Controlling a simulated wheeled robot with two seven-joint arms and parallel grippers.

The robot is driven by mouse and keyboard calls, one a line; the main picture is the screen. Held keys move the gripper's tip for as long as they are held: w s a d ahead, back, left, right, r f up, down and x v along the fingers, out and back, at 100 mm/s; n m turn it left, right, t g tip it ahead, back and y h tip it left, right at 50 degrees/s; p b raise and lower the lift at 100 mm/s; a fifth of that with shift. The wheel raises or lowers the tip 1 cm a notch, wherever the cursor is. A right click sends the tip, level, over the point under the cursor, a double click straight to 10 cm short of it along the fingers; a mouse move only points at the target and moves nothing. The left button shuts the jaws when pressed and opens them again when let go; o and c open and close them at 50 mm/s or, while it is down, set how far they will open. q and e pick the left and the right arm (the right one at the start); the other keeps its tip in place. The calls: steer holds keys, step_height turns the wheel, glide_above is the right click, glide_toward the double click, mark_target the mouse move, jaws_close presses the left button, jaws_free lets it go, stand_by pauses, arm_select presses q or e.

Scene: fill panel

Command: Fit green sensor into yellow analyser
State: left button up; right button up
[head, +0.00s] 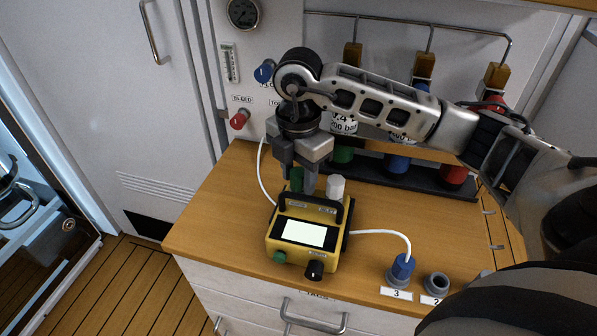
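The yellow analyser (273,250) sits on the wooden worktop, with a lit screen, a black handle and a green and a black knob on its front. My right gripper (298,182) points down just behind the handle, over the back of the analyser. The green sensor (296,176) is between its fingers, which appear closed on it. The sensor's lower end is hidden behind the handle, so I cannot tell whether it is seated. A white cap or plug (335,187) stands beside it at the analyser's back right. My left gripper is not in view.
A blue plug (402,267) on a white hose stands at the mark 3, beside an open grey socket (437,284) marked 2. Red (239,120) and blue (265,71) valve knobs project from the panel. Worktop left of the analyser is clear.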

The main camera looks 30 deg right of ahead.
mark_target(298, 172)
steer(key=shift+o, duration=0.6)
step_height(298, 172, up, 6)
steer(key=shift+r, duration=0.8)
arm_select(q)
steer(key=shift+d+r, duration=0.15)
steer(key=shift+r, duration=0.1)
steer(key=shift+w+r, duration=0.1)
